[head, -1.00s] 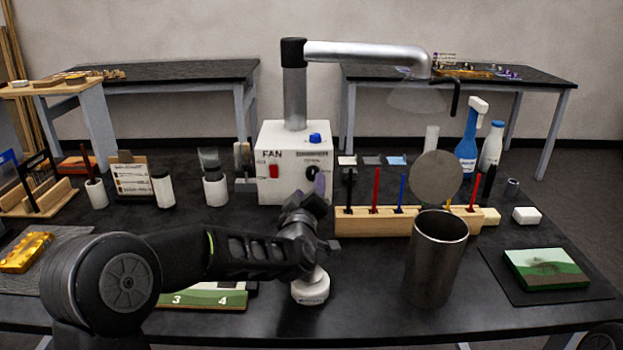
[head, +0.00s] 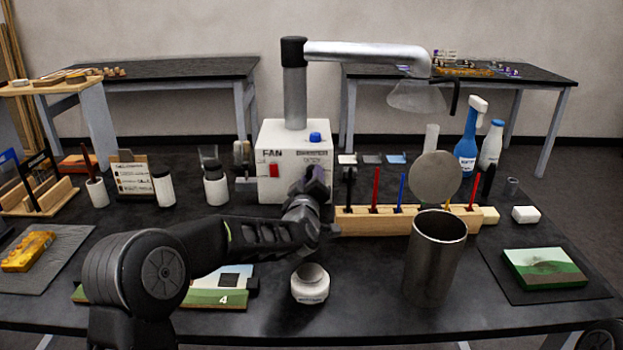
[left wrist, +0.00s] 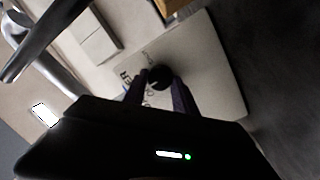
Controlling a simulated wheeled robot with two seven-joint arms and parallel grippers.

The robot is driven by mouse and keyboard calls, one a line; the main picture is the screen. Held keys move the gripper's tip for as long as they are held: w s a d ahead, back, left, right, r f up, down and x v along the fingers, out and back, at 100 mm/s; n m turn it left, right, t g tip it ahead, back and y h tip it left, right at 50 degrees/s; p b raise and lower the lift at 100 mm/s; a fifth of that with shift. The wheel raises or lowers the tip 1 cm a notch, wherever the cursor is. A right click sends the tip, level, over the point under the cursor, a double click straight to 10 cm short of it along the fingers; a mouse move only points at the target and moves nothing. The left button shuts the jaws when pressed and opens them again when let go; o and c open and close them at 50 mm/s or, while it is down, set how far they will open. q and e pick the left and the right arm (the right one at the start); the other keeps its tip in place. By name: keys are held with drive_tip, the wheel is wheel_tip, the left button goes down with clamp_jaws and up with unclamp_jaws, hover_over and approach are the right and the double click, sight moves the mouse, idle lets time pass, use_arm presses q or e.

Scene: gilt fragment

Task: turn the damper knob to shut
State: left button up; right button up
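The white fan box (head: 280,140) stands at the middle back of the table, with a red switch (head: 274,170) on its front and damper lettering at the right. My left gripper (head: 316,180) is in front of the right part of that face and hides the damper knob in the head view. In the left wrist view the round black damper knob (left wrist: 160,77) shows between the tips of my left gripper (left wrist: 159,86). The fingers stand apart, one on each side of it; whether they touch it is hard to tell. My right gripper is not in view.
A wooden rack (head: 361,222) with coloured tools is right of the gripper. A metal cylinder (head: 430,275) and a white jar (head: 310,287) stand nearer. A metal duct arm (head: 365,52) extends right above the box. The table between the jar and cylinder is clear.

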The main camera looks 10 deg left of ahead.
use_arm(q)
clamp_jaws()
drive_tip(key=shift+m, duration=0.4)
drive_tip(key=shift+d+r+m+g+y+p, duration=0.1)
drive_tip(key=shift+m+g+y+p, duration=0.2)
drive_tip(key=shift+m+p, duration=2.05)
drive_tip(key=shift+d+r+m+g+y+p, duration=0.1)
drive_tip(key=shift+m+g+y+p, duration=0.2)
drive_tip(key=shift+m+p, duration=2)
drive_tip(key=shift+m+g+y+p, duration=0.25)
drive_tip(key=shift+m+p, duration=1.2)
drive_tip(key=shift+m, duration=1.8)
